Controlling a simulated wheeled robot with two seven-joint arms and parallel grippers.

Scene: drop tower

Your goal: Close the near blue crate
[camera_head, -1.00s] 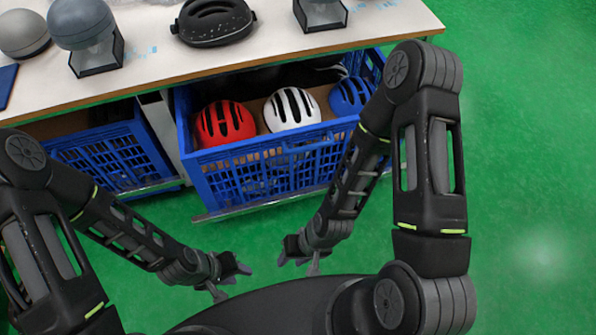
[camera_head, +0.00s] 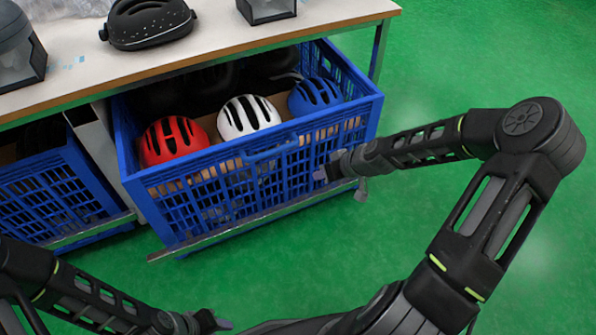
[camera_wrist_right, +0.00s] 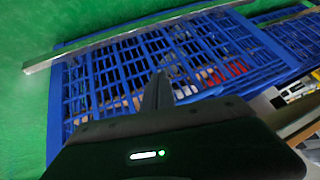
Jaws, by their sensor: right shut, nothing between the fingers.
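The near blue crate (camera_head: 213,205) is pulled out from under the table on a metal rail. It holds a red helmet (camera_head: 174,139), a white helmet (camera_head: 247,116) and a blue helmet (camera_head: 313,95), with dark ones behind. My right gripper (camera_head: 322,173) is shut and empty at the right part of the crate's front wall; I cannot tell if it touches. The right wrist view shows the fingers (camera_wrist_right: 161,92) in front of the crate's slatted wall (camera_wrist_right: 110,75). My left gripper (camera_head: 214,322) is low at the bottom edge, apart from the crate; its jaws are unclear.
A second blue crate (camera_head: 50,195) is under the table at the left. The green floor (camera_head: 460,60) is clear to the right.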

